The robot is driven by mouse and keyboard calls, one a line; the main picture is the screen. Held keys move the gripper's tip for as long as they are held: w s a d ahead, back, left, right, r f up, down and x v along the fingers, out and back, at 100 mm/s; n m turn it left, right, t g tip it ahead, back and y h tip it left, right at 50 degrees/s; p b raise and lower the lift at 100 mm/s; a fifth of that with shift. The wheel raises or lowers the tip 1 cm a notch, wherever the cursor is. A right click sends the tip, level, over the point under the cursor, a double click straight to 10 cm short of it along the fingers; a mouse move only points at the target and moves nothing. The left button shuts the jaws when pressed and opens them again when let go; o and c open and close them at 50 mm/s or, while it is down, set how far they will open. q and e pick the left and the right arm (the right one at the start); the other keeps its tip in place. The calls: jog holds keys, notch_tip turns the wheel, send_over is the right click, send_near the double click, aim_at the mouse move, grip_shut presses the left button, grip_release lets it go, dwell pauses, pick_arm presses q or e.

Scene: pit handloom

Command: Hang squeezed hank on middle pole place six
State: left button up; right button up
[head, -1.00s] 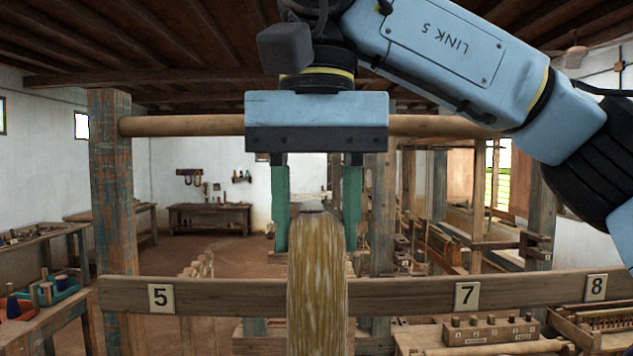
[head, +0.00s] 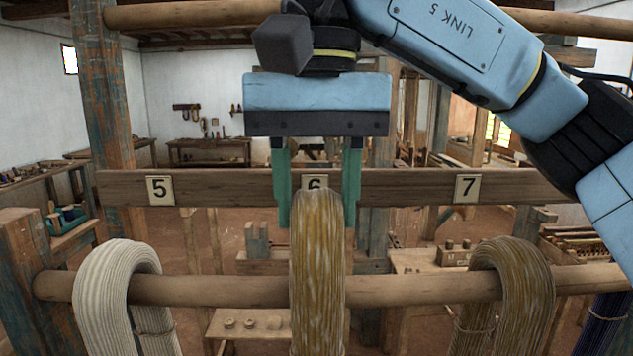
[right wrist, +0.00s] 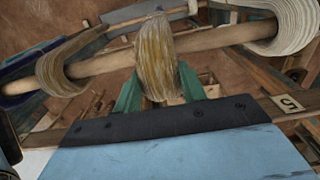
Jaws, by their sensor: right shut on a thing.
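My right gripper (head: 317,212) is shut on a streaked olive-gold hank (head: 318,275), with a green finger on each side of its top. The hank hangs upright in front of the number 6 label (head: 316,182), partly covering it. The middle pole (head: 220,291) runs across behind the visible front of the hank. The right wrist view shows the hank (right wrist: 155,55) crossing the pole (right wrist: 100,62) between two other hanks. I cannot tell whether the hank rests on the pole or is apart from it. My left gripper is not in view.
A cream hank (head: 120,290) hangs on the pole below label 5 (head: 160,190). A brown-gold hank (head: 515,285) hangs near label 7 (head: 467,188), with a dark blue one (head: 606,315) further right. Bare pole shows on both sides of the held hank. The numbered board (head: 230,188) runs behind.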

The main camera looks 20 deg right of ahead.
jog(key=shift+f+b, duration=1.4)
jog(key=shift+f, duration=0.95)
jog(key=o, duration=1.4)
notch_tip(320, 180, up, 6)
jog(key=p, duration=0.7)
